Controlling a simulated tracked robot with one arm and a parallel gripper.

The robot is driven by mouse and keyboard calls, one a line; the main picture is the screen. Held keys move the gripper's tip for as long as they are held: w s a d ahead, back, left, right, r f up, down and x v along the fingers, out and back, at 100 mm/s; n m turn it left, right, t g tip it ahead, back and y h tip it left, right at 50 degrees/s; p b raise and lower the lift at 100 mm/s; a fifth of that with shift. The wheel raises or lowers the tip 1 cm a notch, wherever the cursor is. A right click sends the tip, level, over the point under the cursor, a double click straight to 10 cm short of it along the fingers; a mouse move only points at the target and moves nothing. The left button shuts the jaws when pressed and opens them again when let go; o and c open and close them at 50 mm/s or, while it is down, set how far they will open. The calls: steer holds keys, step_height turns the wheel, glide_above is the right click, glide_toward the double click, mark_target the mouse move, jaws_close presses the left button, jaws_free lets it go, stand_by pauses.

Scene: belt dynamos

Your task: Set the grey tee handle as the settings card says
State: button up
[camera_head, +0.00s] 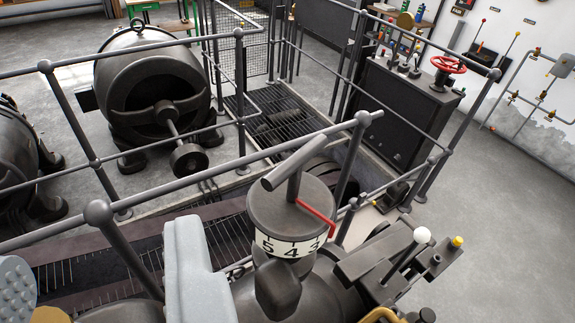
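The grey tee handle (293,163) is a thick crossbar on a short stem above a dark round drum (290,208). Its bar slants from lower left to upper right. A white band (290,248) on the drum shows 5, 4 and 3. A red pointer (318,217) bends down over the drum's rim, its tip just right of the 3. My gripper (100,245) is at the lower left, its two pale grey fingers wide apart with nothing seen held between them. It is left of the handle and not touching it. I see no readable settings card.
Grey railings (190,174) cross the view behind the drum. A white-knobbed lever (421,235) and a yellow-topped knob (456,242) stand right of it. A big dark dynamo (150,80) and a cabinet with a red handwheel (448,64) stand beyond. Open floor lies at right.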

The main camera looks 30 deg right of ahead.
steer(key=w+d+r+m+g+h+p, duration=0.1)
steer(key=w+d+m+g+p, duration=0.15)
steer(key=w+p, duration=0.4)
steer(key=m+g+h+p, duration=0.3)
steer(key=m+g+p, duration=0.65)
steer(key=p, duration=0.25)
glide_toward(295, 158)
steer(key=shift+n, duration=0.4)
steer(key=b+x, duration=0.8)
steer(key=x, duration=0.1)
steer(key=shift+f, duration=0.25)
steer(key=shift+x, duration=1.1)
steer(key=shift+d, duration=0.1)
